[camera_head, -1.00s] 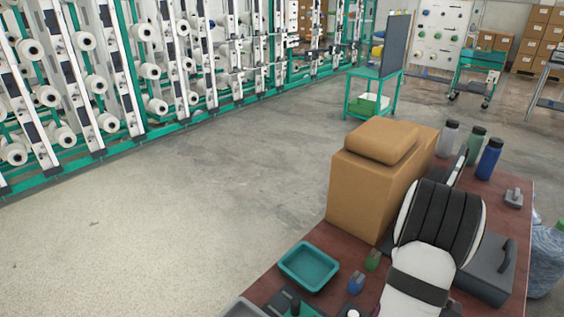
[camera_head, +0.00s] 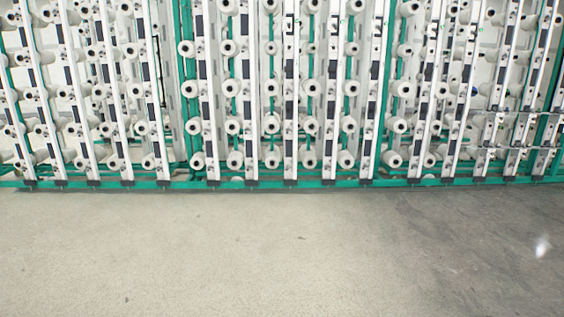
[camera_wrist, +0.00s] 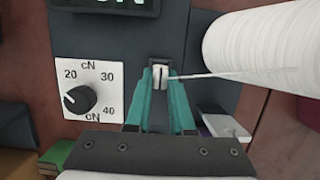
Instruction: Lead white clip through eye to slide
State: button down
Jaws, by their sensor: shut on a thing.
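In the wrist view, my gripper (camera_wrist: 160,82) has two teal fingers closed on a small white clip (camera_wrist: 159,77) with a dark slot. A thin white yarn (camera_wrist: 215,75) runs from the clip to a large white yarn cone (camera_wrist: 262,50) at the upper right. The clip shows in front of a dark upright panel, over a small grey-framed fitting (camera_wrist: 160,62). I cannot tell whether it touches that fitting. I cannot make out the eye or the slide for certain. The gripper does not show in the head view.
A dial plate (camera_wrist: 88,90) marked in cN is left of the fingers, under a dark display (camera_wrist: 105,5). A light block (camera_wrist: 222,122) is at right. In the head view, a creel (camera_head: 290,110) with several yarn packages stands behind bare floor (camera_head: 250,250).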

jog(key=shift+r, duration=0.5)
jog(key=shift+s+v, duration=0.25)
jog(key=shift+v, duration=0.7)
jog(key=shift+s+v, duration=0.2)
jog(key=shift+v, duration=0.75)
jog(key=shift+s+v, duration=0.25)
jog(key=shift+v, duration=0.7)
jog(key=shift+r, duration=0.25)
jog(key=shift+s+v, duration=0.25)
jog(key=shift+v, duration=0.7)
jog(key=w+a, duration=0.2)
jog(key=a, duration=0.4)
jog(key=shift+w, duration=0.4)
jog(key=shift+a, duration=0.1)
